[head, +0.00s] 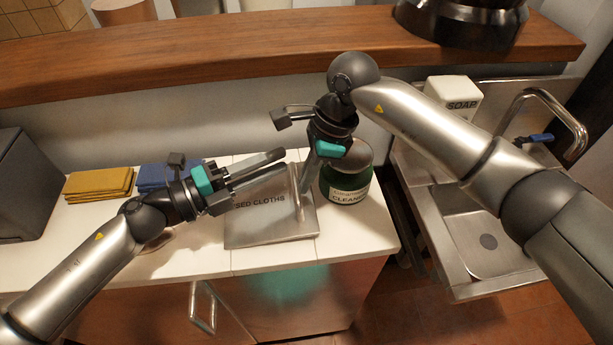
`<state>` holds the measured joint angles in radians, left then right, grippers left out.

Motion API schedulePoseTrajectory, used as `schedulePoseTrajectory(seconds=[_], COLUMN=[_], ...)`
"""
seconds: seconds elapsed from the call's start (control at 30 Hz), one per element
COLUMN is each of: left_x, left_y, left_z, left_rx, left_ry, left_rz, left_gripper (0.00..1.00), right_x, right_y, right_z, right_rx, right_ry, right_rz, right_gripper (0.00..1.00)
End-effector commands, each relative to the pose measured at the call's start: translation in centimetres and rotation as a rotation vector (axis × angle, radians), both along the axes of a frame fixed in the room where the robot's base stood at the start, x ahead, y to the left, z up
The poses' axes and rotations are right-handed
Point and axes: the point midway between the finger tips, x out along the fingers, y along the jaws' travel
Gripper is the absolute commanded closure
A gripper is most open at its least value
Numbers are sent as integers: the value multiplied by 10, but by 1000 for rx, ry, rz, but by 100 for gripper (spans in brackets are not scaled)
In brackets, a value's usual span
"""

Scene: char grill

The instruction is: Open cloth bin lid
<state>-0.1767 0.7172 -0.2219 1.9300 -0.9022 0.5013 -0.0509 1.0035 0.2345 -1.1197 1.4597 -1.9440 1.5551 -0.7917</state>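The cloth bin lid (270,225) is a square metal plate in the counter, its visible lettering reading "SED CLOTHS". It looks closed, with no clear gap under it. My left gripper (285,161) reaches in from the left over the lid's back edge. Its two fingers point right with a narrow gap and nothing visible between them. They cover the start of the label. My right gripper (306,190) points down at the lid's back right corner, beside the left fingertips. Its fingers overlap in this view, so their opening is hidden. Whether either touches the lid, I cannot tell.
A green cleaner jar (346,190) stands close right of the lid. Folded yellow cloths (98,184) and blue cloths (155,177) lie at the left. A sink (485,240), tap (545,100) and soap dispenser (455,98) are at the right. A wooden shelf (200,55) runs behind.

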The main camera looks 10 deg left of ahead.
Motion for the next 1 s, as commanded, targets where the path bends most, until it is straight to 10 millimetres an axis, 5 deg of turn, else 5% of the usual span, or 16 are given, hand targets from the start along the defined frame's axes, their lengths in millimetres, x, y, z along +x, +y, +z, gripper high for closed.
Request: schedulePoseTrajectory(seconds=[0.27,1.0], left_x=[-6,-70], left_y=[7,86], left_z=[-1,1], left_rx=[0,2], left_ry=[3,3], left_rz=[0,1], left_gripper=[70,70], right_x=[-3,-3], right_y=[5,4], right_z=[1,0], right_rx=[11,9], right_ry=[3,3], right_rz=[7,8], right_gripper=[100,100])
